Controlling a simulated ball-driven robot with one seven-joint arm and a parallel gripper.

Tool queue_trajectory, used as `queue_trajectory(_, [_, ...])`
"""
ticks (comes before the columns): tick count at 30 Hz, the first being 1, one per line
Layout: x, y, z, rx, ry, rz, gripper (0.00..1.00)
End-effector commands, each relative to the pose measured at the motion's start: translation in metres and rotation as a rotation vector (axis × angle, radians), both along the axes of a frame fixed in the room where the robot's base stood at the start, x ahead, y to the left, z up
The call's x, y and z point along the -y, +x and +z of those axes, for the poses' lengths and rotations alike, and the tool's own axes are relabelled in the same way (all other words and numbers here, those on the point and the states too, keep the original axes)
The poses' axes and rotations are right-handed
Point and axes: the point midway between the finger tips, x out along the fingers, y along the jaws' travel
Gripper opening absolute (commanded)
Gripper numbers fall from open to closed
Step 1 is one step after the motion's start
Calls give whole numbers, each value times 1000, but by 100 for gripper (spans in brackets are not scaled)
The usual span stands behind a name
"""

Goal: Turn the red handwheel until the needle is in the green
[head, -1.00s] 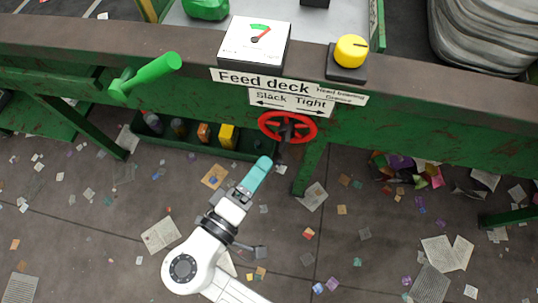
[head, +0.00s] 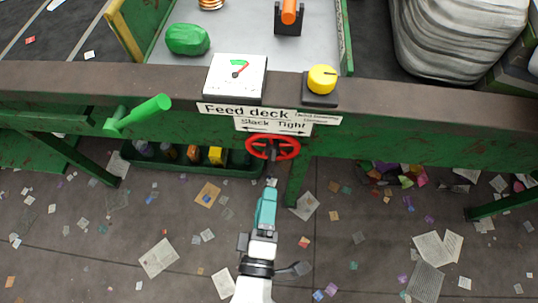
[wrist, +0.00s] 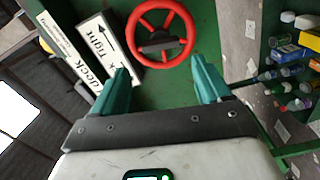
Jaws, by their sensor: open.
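The red handwheel (head: 273,158) is on the front of the green deck beam, below the "Slack Tight" plate (head: 273,126). It also shows in the wrist view (wrist: 135,42), with a dark bar across its hub. The white gauge (head: 225,88) stands on the beam above. Its small red needle leans up and right near the green patch; whether it lies inside the green is too small to tell. My gripper (head: 270,184) is in front of and below the wheel, apart from it. In the wrist view its teal fingers (wrist: 165,80) are open and empty, with the wheel just beyond them.
A yellow knob (head: 322,79) is right of the gauge. A green lever (head: 142,114) sticks out at the left. A green trough (head: 240,168) with several bottles hangs below the beam. A green leg (head: 297,180) stands right of the wheel. Paper scraps litter the floor.

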Motion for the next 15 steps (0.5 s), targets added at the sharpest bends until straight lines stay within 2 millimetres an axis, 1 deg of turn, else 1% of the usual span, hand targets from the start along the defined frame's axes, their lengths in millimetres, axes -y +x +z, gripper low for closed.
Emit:
queue_trajectory(3, [3,2,0,0,-5,27,77])
queue_trajectory(7, [3,15,0,1,-4,27,77])
queue_trajectory(15, [4,63,0,1,-3,26,77])
